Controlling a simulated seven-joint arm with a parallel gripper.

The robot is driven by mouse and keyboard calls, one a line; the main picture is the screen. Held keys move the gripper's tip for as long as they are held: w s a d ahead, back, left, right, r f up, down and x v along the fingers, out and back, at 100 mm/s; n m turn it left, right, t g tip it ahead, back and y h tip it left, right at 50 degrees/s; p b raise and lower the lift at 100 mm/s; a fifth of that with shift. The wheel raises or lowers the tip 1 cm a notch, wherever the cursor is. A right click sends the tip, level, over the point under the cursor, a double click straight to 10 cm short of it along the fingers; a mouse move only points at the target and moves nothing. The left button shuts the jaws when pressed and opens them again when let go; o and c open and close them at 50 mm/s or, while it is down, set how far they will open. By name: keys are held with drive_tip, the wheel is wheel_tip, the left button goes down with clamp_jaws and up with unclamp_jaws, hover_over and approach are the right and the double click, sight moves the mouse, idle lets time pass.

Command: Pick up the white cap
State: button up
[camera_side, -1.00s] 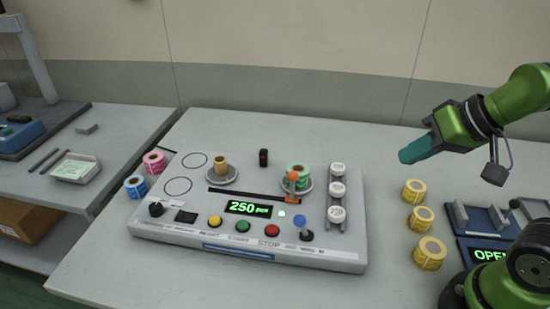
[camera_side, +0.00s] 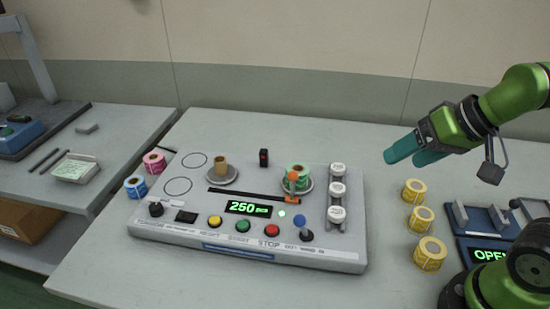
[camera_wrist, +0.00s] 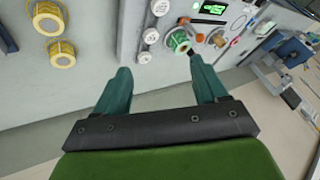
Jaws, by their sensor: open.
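Several round white pieces that look like caps stand in a row on the right side of the rewinder panel: a rear one (camera_side: 338,169), a middle one (camera_side: 338,190) and a front one (camera_side: 337,214). In the wrist view the same row shows ahead of the fingers, with the rear one (camera_wrist: 144,57), the middle one (camera_wrist: 150,36) and the front one (camera_wrist: 159,8). I cannot tell which is meant. My gripper (camera_side: 404,159) is open and empty, in the air to the right of the row and above it. Its two teal fingers (camera_wrist: 158,68) are spread apart.
The green roll (camera_side: 298,175) on its spindle and the orange arm are just left of the caps. Several yellow rolls (camera_side: 421,219) stand right of the panel. A blue fixture (camera_side: 490,222) with an "OPEN" display is at far right. The table behind the panel is mostly clear.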

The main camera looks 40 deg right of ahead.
drive_tip(key=w+f+n+g, duration=0.2)
drive_tip(key=w+n+g, duration=0.1)
drive_tip(key=n, duration=0.2)
drive_tip(key=n+g+y, duration=0.1)
drive_tip(key=n, duration=0.7)
hover_over(337, 212)
drive_tip(key=s+d, duration=0.2)
wheel_tip(337, 212, down, 11)
drive_tip(key=shift+s+r, duration=0.1)
drive_tip(key=shift+r, duration=0.05)
drive_tip(key=shift+x, duration=2.8)
drive_tip(key=shift+a, duration=0.15)
drive_tip(key=shift+c, duration=0.3)
drive_tip(key=c, duration=1.1)
drive_tip(key=shift+o, duration=0.2)
